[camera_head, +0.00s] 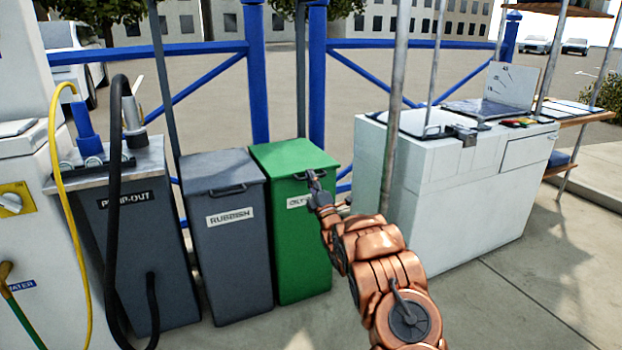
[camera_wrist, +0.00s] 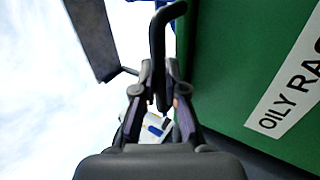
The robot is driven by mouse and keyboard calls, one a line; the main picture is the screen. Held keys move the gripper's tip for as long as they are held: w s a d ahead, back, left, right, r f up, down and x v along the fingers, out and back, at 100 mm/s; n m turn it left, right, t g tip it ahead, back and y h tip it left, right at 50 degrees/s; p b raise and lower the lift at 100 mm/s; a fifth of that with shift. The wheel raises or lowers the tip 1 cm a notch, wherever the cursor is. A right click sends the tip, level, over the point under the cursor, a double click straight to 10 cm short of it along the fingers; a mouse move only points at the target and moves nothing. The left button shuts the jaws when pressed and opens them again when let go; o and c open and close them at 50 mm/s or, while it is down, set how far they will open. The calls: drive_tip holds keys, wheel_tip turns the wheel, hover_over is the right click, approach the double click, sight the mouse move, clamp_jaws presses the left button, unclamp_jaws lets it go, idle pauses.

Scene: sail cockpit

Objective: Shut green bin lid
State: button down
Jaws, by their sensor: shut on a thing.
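The green bin (camera_head: 297,245) stands between the grey rubbish bin and the white counter, with an "OILY RAGS" label that shows in full lettering only partly in the wrist view (camera_wrist: 290,95). Its green lid (camera_head: 290,155) lies flat over the top, and no gap shows from here. My gripper (camera_head: 314,178) is at the lid's front edge. In the wrist view my gripper (camera_wrist: 160,75) is shut on the dark lid handle (camera_wrist: 157,38), which passes between the fingertips. My arm hides part of the bin's front right side.
The grey rubbish bin (camera_head: 228,245) stands close on the left, beside the pump-out unit (camera_head: 137,250) with its hoses. The white counter (camera_head: 455,200) and a metal pole (camera_head: 394,110) are on the right. A blue railing (camera_head: 200,48) runs behind. Paving in front is open.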

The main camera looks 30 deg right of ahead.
drive_tip(key=shift+f, duration=0.45)
drive_tip(key=c, duration=1.5)
unclamp_jaws()
drive_tip(key=shift+d, duration=0.1)
drive_tip(key=o, duration=0.3)
drive_tip(key=shift+r, duration=0.15)
drive_tip(key=v, duration=1.2)
drive_tip(key=shift+r, duration=0.1)
